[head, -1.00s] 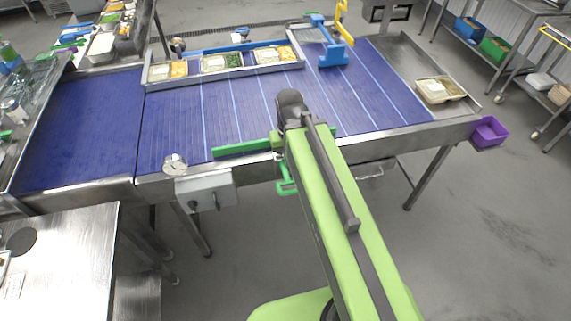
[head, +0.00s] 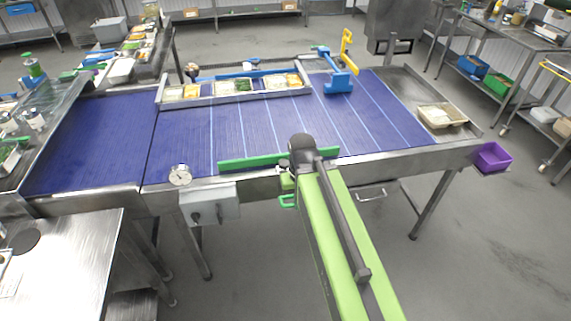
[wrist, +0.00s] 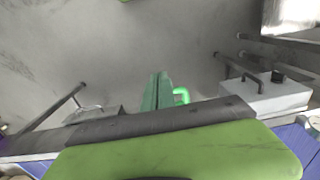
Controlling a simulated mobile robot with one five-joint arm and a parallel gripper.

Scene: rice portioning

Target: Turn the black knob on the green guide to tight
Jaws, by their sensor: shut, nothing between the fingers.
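The green guide (head: 235,163) is a long bar lying along the near edge of the blue belt in the head view. My arm covers part of it, and I cannot make out its black knob in either view. In the wrist view my gripper (wrist: 159,78) shows as two dark green fingers side by side, shut and empty. They point out over the grey floor beyond the belt's steel edge. A bright green loop (wrist: 182,96) shows just beside the fingers; it also appears below the belt edge in the head view (head: 287,201).
A grey control box (head: 210,205) with dark knobs hangs on the belt's front, left of my arm; it also shows in the wrist view (wrist: 262,92). A round dial (head: 180,175) stands above it. Food trays line the belt's far side. A purple bin (head: 493,157) hangs at right.

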